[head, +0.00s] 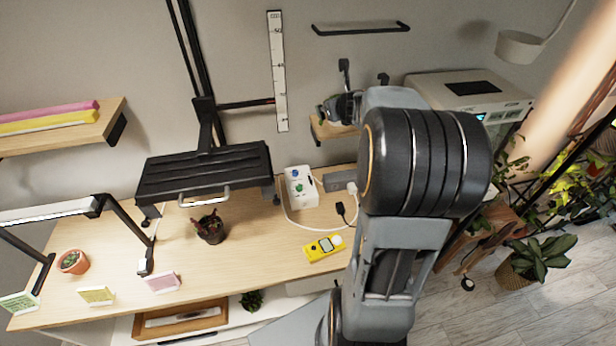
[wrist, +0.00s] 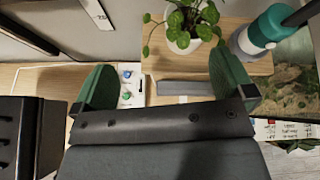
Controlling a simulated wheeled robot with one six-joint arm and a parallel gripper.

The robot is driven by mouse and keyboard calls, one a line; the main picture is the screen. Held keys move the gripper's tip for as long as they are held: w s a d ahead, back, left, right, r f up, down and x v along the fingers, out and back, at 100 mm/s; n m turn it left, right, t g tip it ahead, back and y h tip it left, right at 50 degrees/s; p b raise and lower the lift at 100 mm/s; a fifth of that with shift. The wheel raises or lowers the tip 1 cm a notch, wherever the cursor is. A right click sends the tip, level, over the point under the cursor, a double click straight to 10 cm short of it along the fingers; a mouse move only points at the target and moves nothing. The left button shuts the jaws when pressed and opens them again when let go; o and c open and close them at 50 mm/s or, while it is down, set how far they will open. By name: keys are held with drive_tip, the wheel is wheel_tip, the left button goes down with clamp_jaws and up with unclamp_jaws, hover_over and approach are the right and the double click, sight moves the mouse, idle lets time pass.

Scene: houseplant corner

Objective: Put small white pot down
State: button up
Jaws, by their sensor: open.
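The small white pot (wrist: 182,46) holds a leafy green plant and stands upright on a small wooden shelf (wrist: 230,66) in the wrist view. My gripper (wrist: 165,86) is open, with its two green fingers wide apart and nothing between them. The pot is beyond the fingertips, apart from both fingers. In the head view part of the wooden shelf (head: 332,131) shows behind my arm, and I cannot make out the pot there.
A teal and white bottle (wrist: 264,32) stands right of the pot. A black lamp panel (head: 205,172) hangs over the bench.

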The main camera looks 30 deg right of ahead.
drive_tip(key=s+a+r+n+g+y, duration=0.1)
drive_tip(key=s+a+n+y, duration=0.25)
drive_tip(key=a+n, duration=0.65)
drive_tip(key=s+a+r+n+g+y, duration=0.15)
drive_tip(key=s+a+n, duration=0.35)
drive_tip(key=a+n, duration=0.5)
drive_tip(key=s+a+f+n+g+h, duration=0.1)
drive_tip(key=s+f+n+g, duration=0.1)
drive_tip(key=s+n, duration=0.5)
drive_tip(key=s+a+f+n+g, duration=0.2)
drive_tip(key=s+f+n, duration=0.1)
drive_tip(key=s+n, duration=0.4)
drive_tip(key=n, duration=0.2)
drive_tip(key=shift+s+a+f+n+h, duration=0.2)
drive_tip(key=shift+s+f+n+h, duration=0.1)
drive_tip(key=shift+s+h, duration=0.1)
drive_tip(key=shift+f+g, duration=0.1)
drive_tip(key=shift+g, duration=0.15)
drive_tip(key=shift+f, duration=0.2)
drive_tip(key=shift+c, duration=0.2)
